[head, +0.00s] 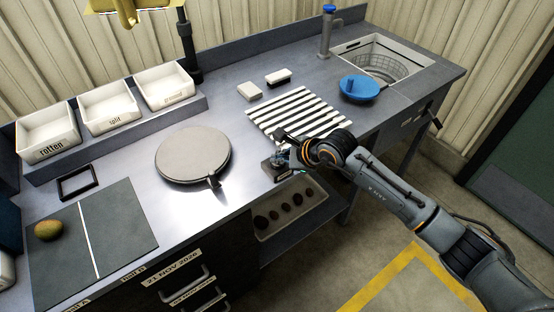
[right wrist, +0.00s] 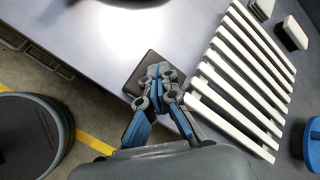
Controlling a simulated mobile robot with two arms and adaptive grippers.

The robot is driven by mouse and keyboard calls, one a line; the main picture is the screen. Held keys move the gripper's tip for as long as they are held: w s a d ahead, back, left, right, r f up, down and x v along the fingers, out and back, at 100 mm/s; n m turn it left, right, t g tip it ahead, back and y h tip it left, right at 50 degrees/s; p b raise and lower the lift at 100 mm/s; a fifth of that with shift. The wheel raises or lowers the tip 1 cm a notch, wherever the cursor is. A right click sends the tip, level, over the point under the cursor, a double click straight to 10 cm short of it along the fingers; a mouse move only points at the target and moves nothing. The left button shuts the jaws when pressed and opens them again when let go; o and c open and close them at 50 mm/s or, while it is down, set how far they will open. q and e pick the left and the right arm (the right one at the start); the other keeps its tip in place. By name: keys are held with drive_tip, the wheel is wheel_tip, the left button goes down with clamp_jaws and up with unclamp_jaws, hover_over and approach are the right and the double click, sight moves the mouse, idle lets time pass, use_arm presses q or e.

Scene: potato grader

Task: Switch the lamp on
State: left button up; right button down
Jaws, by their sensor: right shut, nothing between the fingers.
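The lamp (head: 122,8) is cut off at the top left of the head view, with a yellow shade beside a black post; I cannot tell whether it is lit. A small dark box (head: 271,172), perhaps its switch, sits at the bench's front edge. It also shows in the right wrist view (right wrist: 143,86). My right gripper (head: 280,158) is shut and empty, its fingertips (right wrist: 160,74) over the box and hiding part of it. I cannot tell whether they touch it. My left gripper is not in view.
A white slatted rack (head: 296,112) lies right behind the box, near the gripper. A round grey plate (head: 193,153) is to its left. A blue dish (head: 359,88) stands by the sink basin (head: 378,50). A tray of potatoes (head: 300,218) is below the bench edge.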

drive_tip(key=shift+s+d+f, duration=0.15)
drive_tip(key=shift+s+f, duration=0.1)
drive_tip(key=shift+f, duration=0.35)
drive_tip(key=shift+b, duration=0.3)
drive_tip(key=shift+r, duration=0.1)
drive_tip(key=shift+w+r+p, duration=0.2)
drive_tip(key=shift+r+p, duration=0.2)
drive_tip(key=shift+r, duration=0.2)
drive_tip(key=shift+w+r+p, duration=0.1)
drive_tip(key=shift+r+p, duration=1.15)
drive_tip(key=shift+r, duration=1.45)
